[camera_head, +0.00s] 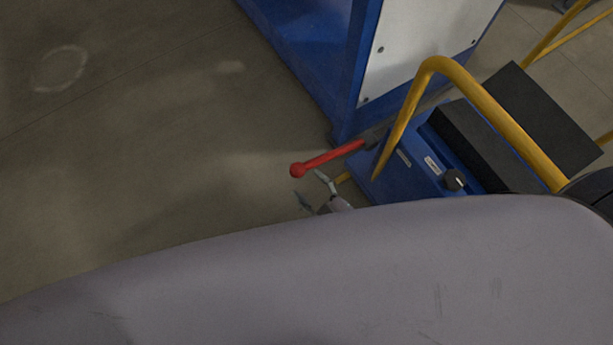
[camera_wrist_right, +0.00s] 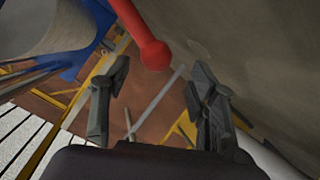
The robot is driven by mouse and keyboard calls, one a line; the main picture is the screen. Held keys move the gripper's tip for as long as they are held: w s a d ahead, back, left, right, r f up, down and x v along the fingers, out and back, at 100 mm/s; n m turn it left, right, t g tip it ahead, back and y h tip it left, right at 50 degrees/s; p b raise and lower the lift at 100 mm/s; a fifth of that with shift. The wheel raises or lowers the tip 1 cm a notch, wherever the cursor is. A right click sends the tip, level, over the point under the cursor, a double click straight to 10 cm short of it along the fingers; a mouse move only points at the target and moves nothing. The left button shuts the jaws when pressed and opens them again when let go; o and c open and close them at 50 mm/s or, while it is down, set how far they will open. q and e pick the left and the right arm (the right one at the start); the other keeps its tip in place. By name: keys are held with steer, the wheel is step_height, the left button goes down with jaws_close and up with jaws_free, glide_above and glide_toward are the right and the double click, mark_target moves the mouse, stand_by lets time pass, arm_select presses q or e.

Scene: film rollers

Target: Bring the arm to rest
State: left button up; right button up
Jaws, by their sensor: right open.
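My right gripper (camera_head: 312,192) shows small beyond my large grey arm link in the head view, close below the ball end of a red lever (camera_head: 325,161). In the right wrist view my right gripper (camera_wrist_right: 158,95) has its two dark fingers wide apart with nothing between them. The red lever (camera_wrist_right: 146,40) comes in from the top there, its ball end just beyond the fingertips and apart from them as far as I can see. My arm link hides much of the lower head view. My left gripper is not in view.
A blue machine frame with a white panel (camera_head: 418,45) stands behind the lever. A yellow guard rail (camera_head: 485,97) arches over a blue control box with a black knob (camera_head: 453,180) at the right. The floor (camera_head: 130,150) to the left is clear.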

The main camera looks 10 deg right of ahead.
stand_by(0.8)
steer(key=s+d+f+m+g+h+p, duration=0.1)
steer(key=s+d+f+m+g, duration=0.2)
steer(key=f, duration=0.5)
steer(key=s+d+f+g+h+p, duration=0.1)
steer(key=s+d+f+g, duration=0.15)
steer(key=s+f, duration=0.4)
steer(key=s+d+f+m+g+h+p, duration=0.1)
steer(key=s+d+f+m+g, duration=0.1)
steer(key=s+d+f, duration=0.3)
steer(key=s+d+f+m+g+h+p, duration=0.1)
steer(key=s+d+f+g, duration=0.3)
steer(key=s, duration=0.6)
step_height(320, 180, down, 2)
steer(key=shift+s+d+f+m+h+p, duration=0.25)
steer(key=shift+d+m+h+p, duration=0.1)
steer(key=shift+d+m, duration=0.35)
